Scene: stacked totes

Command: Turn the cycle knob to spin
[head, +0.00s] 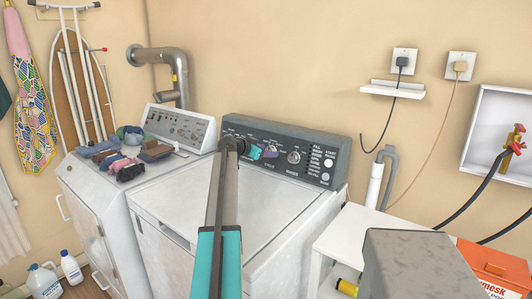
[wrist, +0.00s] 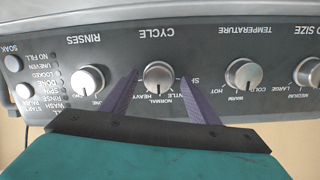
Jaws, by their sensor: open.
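The cycle knob (wrist: 158,76) is a round silver knob with a dark rim under the label CYCLE, upside down in the wrist view. Its marker appears to point toward the NORMAL side. Labels HEAVY, NORMAL and part of another ending in "NTLE" show around it; no spin label is readable by this knob. My gripper (wrist: 158,78) is open, with one purple finger on each side of the knob and a gap to each.
Other knobs flank it: rinses (wrist: 88,79) and temperature (wrist: 242,74). The panel's start buttons (head: 328,165) are to the right. A second machine (head: 95,205) with folded clothes (head: 122,150) stands left. A white table (head: 345,235) and a grey box (head: 415,262) are at right.

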